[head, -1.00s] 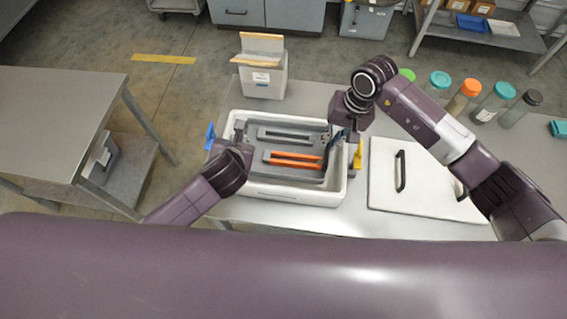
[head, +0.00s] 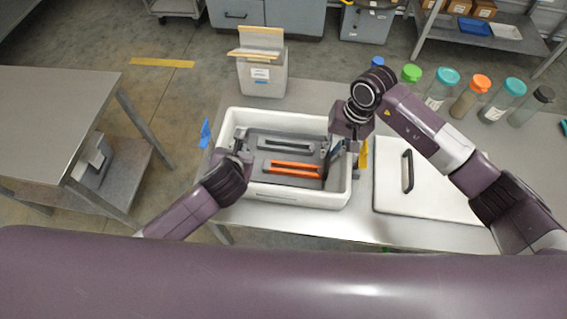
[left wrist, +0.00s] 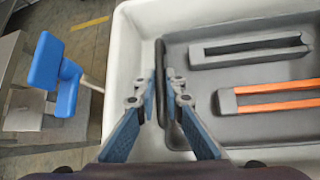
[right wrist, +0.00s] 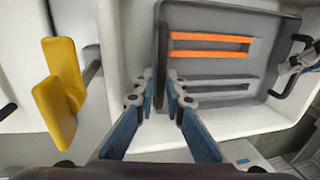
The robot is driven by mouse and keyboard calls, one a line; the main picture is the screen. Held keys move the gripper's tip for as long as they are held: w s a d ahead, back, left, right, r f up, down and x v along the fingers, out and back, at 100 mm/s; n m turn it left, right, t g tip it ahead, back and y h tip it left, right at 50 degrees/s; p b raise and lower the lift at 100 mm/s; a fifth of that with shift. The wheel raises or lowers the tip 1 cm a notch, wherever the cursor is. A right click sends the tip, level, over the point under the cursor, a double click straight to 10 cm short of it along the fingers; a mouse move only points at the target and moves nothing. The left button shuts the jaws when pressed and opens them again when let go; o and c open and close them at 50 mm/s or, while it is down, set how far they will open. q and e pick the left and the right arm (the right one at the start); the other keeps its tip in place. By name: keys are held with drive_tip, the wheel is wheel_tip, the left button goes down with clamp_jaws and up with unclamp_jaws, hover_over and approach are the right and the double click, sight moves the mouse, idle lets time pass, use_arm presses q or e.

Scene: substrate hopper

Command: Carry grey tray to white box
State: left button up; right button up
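The grey tray (head: 250,165) lies level inside the open white box (head: 300,196), below its rim. It carries a grey slotted bar (left wrist: 250,50) and an orange-edged slotted bar (head: 291,168). Whether the tray rests on the box floor is not clear. My left gripper (head: 236,150) is shut on the black handle at the tray's left end (left wrist: 160,85). My right gripper (head: 343,148) is shut on the tray's right end; its fingers (right wrist: 161,82) straddle the edge there. The held parts are partly hidden by the fingers.
A blue handle (head: 205,133) and a yellow handle (head: 363,153) stand beside the box's short sides. A white lid (head: 440,195) lies on the table to the right. A pale container (head: 263,80) stands behind the box; several capped jars (head: 470,97) stand at the right.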

use_arm(q)
drive_tip(key=o, duration=0.3)
use_arm(e)
drive_tip(key=o, duration=0.3)
drive_tip(key=shift+r, duration=0.25)
use_arm(q)
drive_tip(key=a+v, duration=0.1)
drive_tip(key=v, duration=1.1)
drive_tip(key=shift+d, duration=0.5)
use_arm(e)
wheel_tip(320, 180, up, 11)
drive_tip(key=d, duration=0.2)
drive_tip(key=shift+s+d+r, duration=0.15)
drive_tip(key=shift+r, duration=0.05)
